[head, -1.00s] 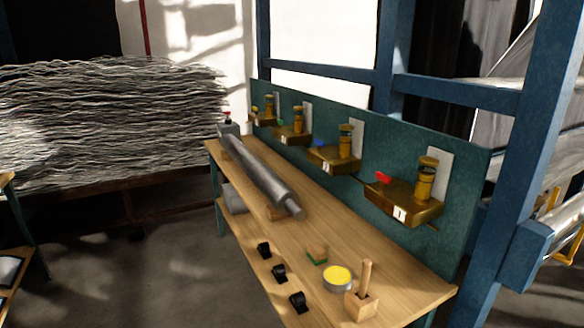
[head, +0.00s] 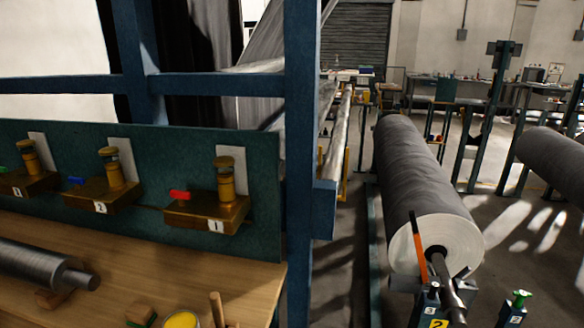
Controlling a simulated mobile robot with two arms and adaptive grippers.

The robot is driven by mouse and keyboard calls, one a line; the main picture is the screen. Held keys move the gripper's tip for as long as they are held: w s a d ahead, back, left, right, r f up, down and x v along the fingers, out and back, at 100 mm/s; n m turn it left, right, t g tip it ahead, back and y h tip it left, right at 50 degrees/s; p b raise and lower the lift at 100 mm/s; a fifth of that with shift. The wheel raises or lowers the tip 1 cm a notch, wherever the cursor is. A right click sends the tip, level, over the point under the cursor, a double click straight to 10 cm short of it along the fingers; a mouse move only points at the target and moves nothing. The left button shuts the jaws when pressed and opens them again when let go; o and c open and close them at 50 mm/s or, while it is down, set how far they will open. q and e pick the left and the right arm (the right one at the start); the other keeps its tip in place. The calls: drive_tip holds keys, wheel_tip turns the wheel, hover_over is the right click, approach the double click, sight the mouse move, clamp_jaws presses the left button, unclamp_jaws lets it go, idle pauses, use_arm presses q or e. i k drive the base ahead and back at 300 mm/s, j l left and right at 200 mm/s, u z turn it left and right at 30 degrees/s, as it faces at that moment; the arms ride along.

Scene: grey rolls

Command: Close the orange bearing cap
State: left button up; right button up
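The orange bearing cap (head: 419,249) is a thin orange bar. It stands nearly upright, tilted slightly, beside the dark shaft (head: 436,262) at the near end of a big grey roll (head: 411,175). The shaft rests at a stand (head: 405,284) below the roll's pale end face. Neither of my grippers is in the head view.
A wooden bench (head: 130,260) with a green back panel (head: 262,170) and brass units fills the left. A blue post (head: 299,130) stands between bench and roll. A green-topped post (head: 520,298) is at lower right. Floor shows right of the roll.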

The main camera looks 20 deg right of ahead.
sight(417, 237)
drive_tip(key=i+j+z, duration=0.15)
drive_tip(key=z, duration=0.3)
drive_tip(key=i+j+z, duration=0.1)
drive_tip(key=j+z, duration=0.3)
drive_tip(key=i+j+z, duration=0.1)
drive_tip(key=z, duration=0.35)
drive_tip(key=j+z, duration=0.65)
drive_tip(key=z, duration=0.2)
drive_tip(key=i+l+u, duration=0.1)
drive_tip(key=u, duration=0.65)
drive_tip(key=i+l, duration=0.05)
drive_tip(key=i, duration=0.05)
